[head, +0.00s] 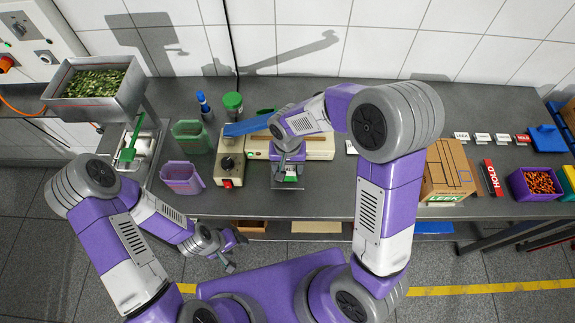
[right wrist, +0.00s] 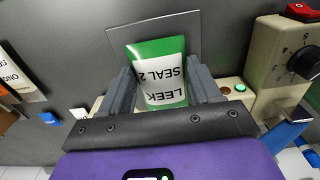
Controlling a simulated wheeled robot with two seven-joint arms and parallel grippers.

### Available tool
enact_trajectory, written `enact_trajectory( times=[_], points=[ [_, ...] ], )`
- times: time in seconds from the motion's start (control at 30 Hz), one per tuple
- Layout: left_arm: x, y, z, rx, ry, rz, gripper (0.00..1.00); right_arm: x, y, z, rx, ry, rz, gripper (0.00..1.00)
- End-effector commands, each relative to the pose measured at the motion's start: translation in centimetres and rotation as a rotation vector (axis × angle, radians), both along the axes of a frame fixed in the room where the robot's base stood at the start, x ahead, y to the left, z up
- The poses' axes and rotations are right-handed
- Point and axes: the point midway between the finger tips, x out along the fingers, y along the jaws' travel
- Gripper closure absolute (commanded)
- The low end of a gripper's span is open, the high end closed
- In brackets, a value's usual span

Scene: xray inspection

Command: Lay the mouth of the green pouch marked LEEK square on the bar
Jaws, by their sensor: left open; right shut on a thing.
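The green pouch (right wrist: 165,48) has a white label reading LEEK and SEAL 2, upside down in the right wrist view. My right gripper (right wrist: 162,92) is shut on it, one finger on each side. In the head view my right gripper (head: 288,172) is over the front of the cream sealer (head: 320,149). The arm hides most of the pouch and part of the sealer there, so I cannot tell whether the pouch mouth touches the bar. My left gripper (head: 232,248) is open and empty, low in front of the bench.
A cream control box (head: 230,168) with a knob stands left of the sealer. Green (head: 191,136) and purple (head: 181,178) bins stand further left, beside a steel hopper (head: 97,88) of green pieces. A cardboard box (head: 447,172) stands to the right.

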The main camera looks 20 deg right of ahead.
Motion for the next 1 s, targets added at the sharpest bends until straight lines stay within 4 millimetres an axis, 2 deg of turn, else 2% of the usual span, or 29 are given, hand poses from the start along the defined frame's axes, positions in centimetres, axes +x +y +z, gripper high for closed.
enact_trajectory(
  times=[0.17,0.2,0.37,0.67,0.77,1.0],
  points=[
    [0.0,0.0,0.0,0.000,0.000,0.000,0.41,0.0,0.0,0.1,0.000,0.000,0.000,0.67],
    [0.0,0.0,0.0,0.000,0.000,0.000,0.41,0.0,0.0,0.1,0.000,0.000,0.000,0.31],
    [0.0,0.0,0.0,0.000,0.000,0.000,0.41,0.0,0.0,0.0,0.000,0.000,0.000,0.07],
    [0.0,0.0,0.1,0.000,0.000,0.000,0.41,0.0,0.0,0.2,0.000,0.000,0.000,0.07],
    [0.0,0.0,0.3,0.000,0.000,0.000,0.41,0.1,0.1,1.2,0.001,-0.003,0.000,0.07],
    [0.0,0.0,1.0,0.000,0.000,0.000,0.41,0.1,0.0,5.4,0.002,-0.005,0.001,0.07]
  ],
)
